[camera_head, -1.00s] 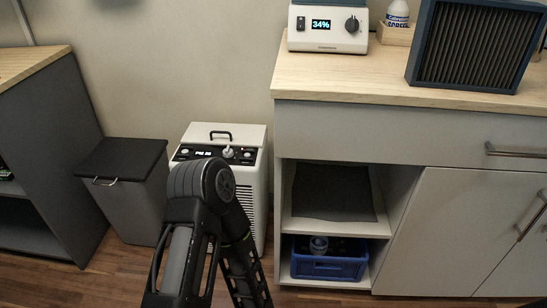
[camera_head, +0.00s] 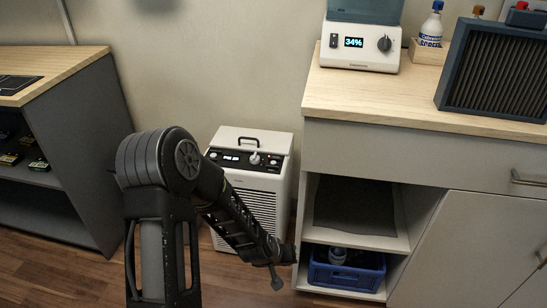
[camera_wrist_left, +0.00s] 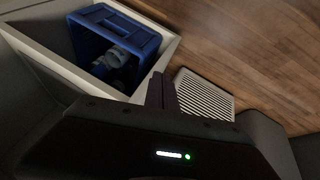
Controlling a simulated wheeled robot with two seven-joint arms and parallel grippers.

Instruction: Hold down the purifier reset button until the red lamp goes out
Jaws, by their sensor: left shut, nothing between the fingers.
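My left gripper (camera_head: 277,284) is shut and empty, low in front of the cabinet's open shelf, beside the white floor unit. In the left wrist view its dark fingers (camera_wrist_left: 161,88) are together. The white floor unit (camera_head: 262,185) has a black control panel (camera_head: 240,158), a pale knob and a slatted front. A slatted dark-blue framed unit (camera_head: 495,72) stands on the counter, with a red part (camera_head: 520,6) near its top right. I cannot tell which unit is the purifier. The right gripper is not in view.
A white device (camera_head: 360,50) showing 34% and a bottle (camera_head: 431,26) stand on the counter (camera_head: 390,101). A blue crate (camera_head: 346,276) sits in the cabinet's lower shelf, close to my left gripper. A grey shelf unit (camera_head: 85,130) is at left. Wooden floor shows between.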

